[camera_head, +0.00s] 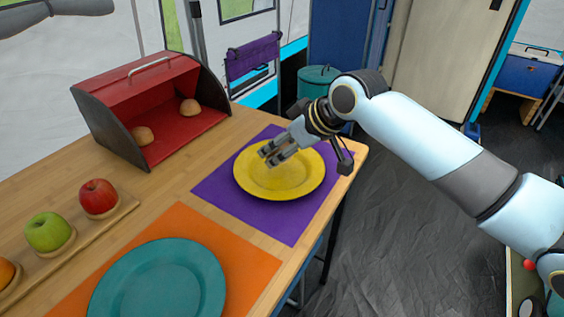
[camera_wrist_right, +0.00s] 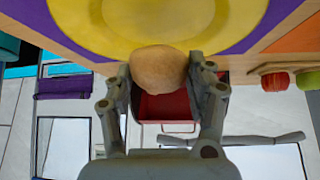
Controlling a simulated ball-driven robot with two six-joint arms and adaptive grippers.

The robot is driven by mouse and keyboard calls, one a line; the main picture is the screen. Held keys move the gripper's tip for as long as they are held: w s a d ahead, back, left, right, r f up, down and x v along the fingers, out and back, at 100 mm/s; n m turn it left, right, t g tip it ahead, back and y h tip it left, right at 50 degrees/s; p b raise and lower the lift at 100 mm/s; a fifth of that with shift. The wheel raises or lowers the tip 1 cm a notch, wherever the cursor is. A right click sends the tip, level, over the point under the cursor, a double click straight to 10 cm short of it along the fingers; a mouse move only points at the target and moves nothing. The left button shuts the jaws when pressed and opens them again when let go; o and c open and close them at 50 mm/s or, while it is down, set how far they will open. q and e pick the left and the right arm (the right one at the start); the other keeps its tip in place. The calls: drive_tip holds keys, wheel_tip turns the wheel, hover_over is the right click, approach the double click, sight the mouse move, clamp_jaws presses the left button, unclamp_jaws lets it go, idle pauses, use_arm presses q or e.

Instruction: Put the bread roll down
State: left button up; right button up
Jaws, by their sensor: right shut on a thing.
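My right gripper (camera_head: 272,155) is over the left part of the yellow plate (camera_head: 290,187) in the head view. In the wrist view my right gripper (camera_wrist_right: 160,85) is shut on a tan bread roll (camera_wrist_right: 159,68), with a finger on each side of it. The yellow plate (camera_wrist_right: 235,22) shows beyond the roll there. In the head view the held roll is hidden by the gripper. I cannot tell whether the roll touches the plate. My left gripper is out of view; only a piece of my left arm shows at the top left.
The yellow plate is on a purple mat (camera_head: 216,194). A teal plate (camera_head: 157,283) is on an orange mat (camera_head: 243,257). A red bread box (camera_head: 187,127) stands open with two rolls. A red apple (camera_head: 98,198) and a green apple (camera_head: 48,232) sit on a wooden holder at left.

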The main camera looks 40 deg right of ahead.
drive_tip(key=shift+f+b, duration=0.35)
drive_tip(key=shift+f, duration=1.45)
drive_tip(key=shift+f, duration=0.15)
drive_tip(key=o, duration=0.8)
drive_tip(key=shift+r, duration=0.2)
drive_tip(key=p+v, duration=0.3)
drive_tip(key=v, duration=0.9)
drive_tip(key=shift+s, duration=0.1)
